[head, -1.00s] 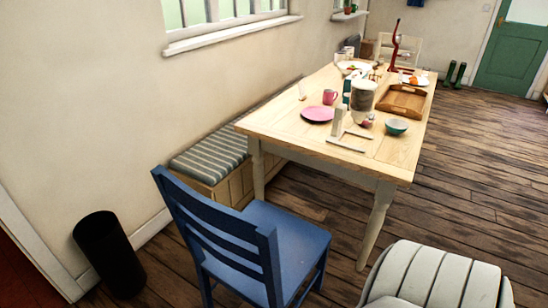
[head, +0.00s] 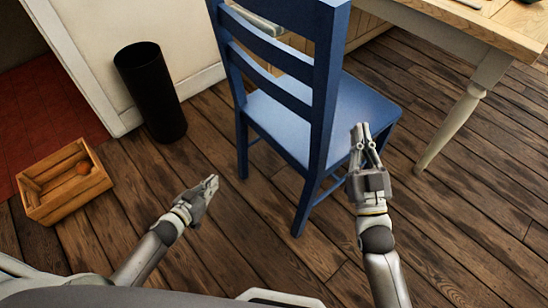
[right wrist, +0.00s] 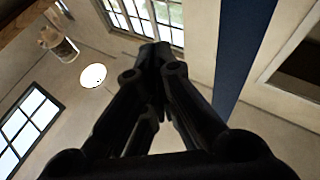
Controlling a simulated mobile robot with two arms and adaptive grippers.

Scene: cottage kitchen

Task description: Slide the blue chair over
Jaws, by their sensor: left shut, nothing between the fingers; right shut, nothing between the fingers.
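The blue chair (head: 315,110) stands upright on the floor in the middle of the head view, its slatted back towards me and its seat beyond. My left gripper (head: 213,182) is shut and empty, low to the left of the chair and apart from it. My right gripper (head: 360,130) is shut and empty at the chair's right side, in front of the seat's edge in the picture; I cannot tell if it touches. In the right wrist view the shut fingers (right wrist: 157,52) show beside a dark blue upright bar (right wrist: 242,60), likely part of the chair.
The wooden table (head: 460,22) stands beyond the chair, with one leg (head: 460,120) to its right. A black bin (head: 152,92) is by the wall at left. A wooden crate (head: 62,190) lies at far left. Floorboards are bare between crate and chair, and at right.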

